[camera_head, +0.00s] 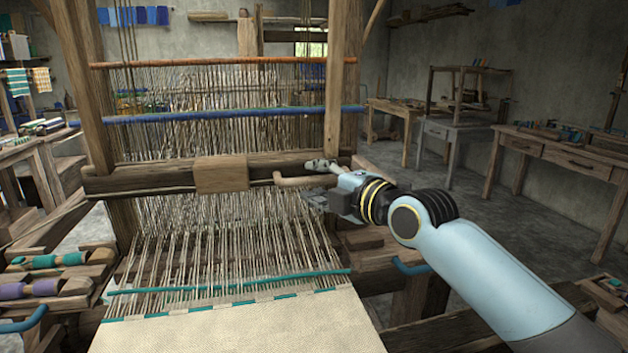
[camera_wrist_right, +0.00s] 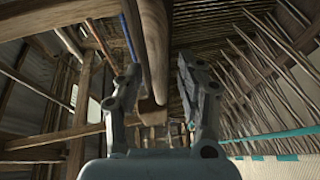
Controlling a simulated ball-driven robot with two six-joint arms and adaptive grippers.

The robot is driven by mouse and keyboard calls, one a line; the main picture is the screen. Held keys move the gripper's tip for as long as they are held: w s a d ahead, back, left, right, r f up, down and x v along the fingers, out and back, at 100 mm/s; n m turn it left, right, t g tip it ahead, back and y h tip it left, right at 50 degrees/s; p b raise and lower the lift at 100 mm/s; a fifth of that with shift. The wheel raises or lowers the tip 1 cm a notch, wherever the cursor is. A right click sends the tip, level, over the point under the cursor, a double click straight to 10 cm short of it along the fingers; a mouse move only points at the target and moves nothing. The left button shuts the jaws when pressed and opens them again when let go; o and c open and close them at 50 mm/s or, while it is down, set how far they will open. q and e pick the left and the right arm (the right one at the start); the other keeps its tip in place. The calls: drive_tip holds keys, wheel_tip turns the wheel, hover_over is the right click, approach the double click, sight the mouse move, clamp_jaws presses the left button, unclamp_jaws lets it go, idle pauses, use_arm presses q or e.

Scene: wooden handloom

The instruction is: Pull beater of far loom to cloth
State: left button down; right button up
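The beater (camera_head: 140,180) of the loom is a dark wooden crossbar with a lighter block at its middle and a pale handle (camera_head: 290,181) on the right. It stands apart from the cream cloth (camera_head: 240,328), with bare warp threads between. My right gripper (camera_head: 319,182) is at the handle's right end. In the right wrist view the gripper (camera_wrist_right: 160,68) has its fingers spread, with a wooden bar (camera_wrist_right: 156,45) running between them, nearer the left finger. A gap shows beside the right finger. My left gripper is not in view.
Loom posts (camera_head: 341,80) rise behind the beater. A blue rod (camera_head: 230,114) and an orange rod (camera_head: 215,62) cross the warp. Teal strips (camera_head: 230,287) edge the cloth. Coloured shuttles (camera_head: 45,261) lie at left. Tables (camera_head: 565,153) stand along the right wall, with open floor before them.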

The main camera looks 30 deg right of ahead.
drive_tip(key=shift+w+a, duration=0.1)
drive_tip(key=shift+w, duration=0.45)
clamp_jaws()
